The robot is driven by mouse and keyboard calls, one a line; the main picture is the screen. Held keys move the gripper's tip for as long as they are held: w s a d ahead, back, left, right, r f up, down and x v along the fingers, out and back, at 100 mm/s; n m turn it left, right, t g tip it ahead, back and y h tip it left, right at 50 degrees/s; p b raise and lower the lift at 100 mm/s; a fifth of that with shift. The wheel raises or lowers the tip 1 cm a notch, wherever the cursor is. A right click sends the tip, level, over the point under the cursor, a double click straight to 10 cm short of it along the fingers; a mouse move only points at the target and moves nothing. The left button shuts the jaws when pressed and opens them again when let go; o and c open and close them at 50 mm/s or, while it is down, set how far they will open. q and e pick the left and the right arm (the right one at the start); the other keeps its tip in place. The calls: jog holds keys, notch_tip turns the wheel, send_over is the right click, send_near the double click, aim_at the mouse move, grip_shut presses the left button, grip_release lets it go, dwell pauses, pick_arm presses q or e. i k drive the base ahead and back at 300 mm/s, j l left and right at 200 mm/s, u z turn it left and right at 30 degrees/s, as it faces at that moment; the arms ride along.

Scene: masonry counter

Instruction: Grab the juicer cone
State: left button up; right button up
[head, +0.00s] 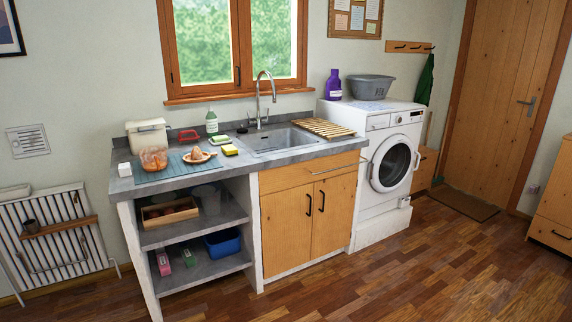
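A small orange-brown, pointed piece (197,153), which looks like the juicer cone, rests on a pale tan dish (208,156) on the counter left of the sink. The dish is on or at the edge of a blue-green mat (178,166). The cone is too small here to make out its ridges. An orange see-through container (153,161) stands to its left. Neither of my grippers is in view.
Yellow sponges (230,150), a green-labelled bottle (211,122), a red item (188,135), a lidded bin (148,135) and a white block (124,169) stand around the dish. The sink (280,139) is to the right. The wooden floor (400,275) in front is clear.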

aim_at(197, 156)
jog(key=i+u, duration=0.25)
jog(key=i, duration=0.2)
jog(key=i+l+u, duration=0.2)
jog(key=i, duration=0.2)
jog(key=i+l+u, duration=0.25)
jog(key=i, duration=0.2)
jog(key=i+l+u, duration=0.2)
jog(key=i, duration=0.2)
